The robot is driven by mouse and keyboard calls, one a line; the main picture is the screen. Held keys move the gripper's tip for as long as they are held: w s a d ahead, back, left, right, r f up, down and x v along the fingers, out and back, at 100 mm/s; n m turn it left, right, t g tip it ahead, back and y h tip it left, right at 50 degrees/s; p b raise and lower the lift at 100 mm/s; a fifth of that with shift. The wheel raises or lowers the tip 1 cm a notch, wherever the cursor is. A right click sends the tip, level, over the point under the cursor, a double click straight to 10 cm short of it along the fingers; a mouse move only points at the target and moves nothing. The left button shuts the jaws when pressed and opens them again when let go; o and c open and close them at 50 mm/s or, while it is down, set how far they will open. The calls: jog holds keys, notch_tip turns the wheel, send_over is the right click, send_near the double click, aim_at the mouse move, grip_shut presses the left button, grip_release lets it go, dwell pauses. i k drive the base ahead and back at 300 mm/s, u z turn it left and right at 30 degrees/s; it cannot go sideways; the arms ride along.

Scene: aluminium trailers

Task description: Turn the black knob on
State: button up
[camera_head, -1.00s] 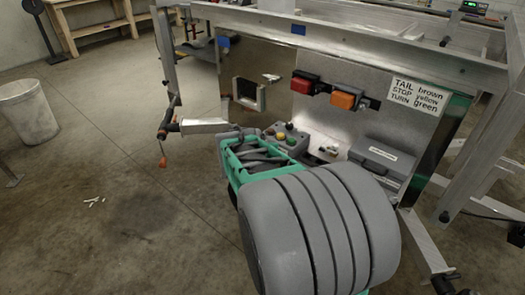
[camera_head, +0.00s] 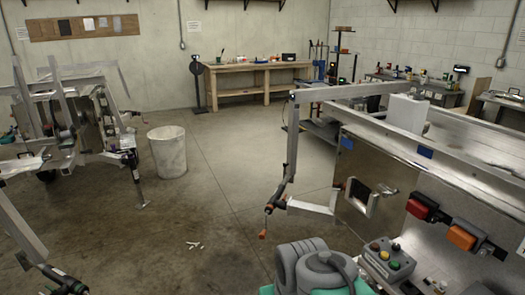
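A grey control box (camera_head: 386,267) sits at the lower right, below the trailer's metal front panel. Its top carries small controls coloured red, yellow, green and dark. One dark round control (camera_head: 374,247) is at its upper left corner; it is too small to tell whether it is the black knob or how it is turned. Grey, rounded parts with green trim at the bottom middle look like my own arm, just left of the box. My gripper is not in view.
The trailer panel has a square latch opening (camera_head: 361,199), a red lamp (camera_head: 421,208) and an orange lamp (camera_head: 463,236). Open floor (camera_head: 215,215) lies left, with a white bin (camera_head: 167,152) and another trailer.

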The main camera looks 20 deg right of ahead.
aim_at(395, 247)
jog(key=z, duration=1.95)
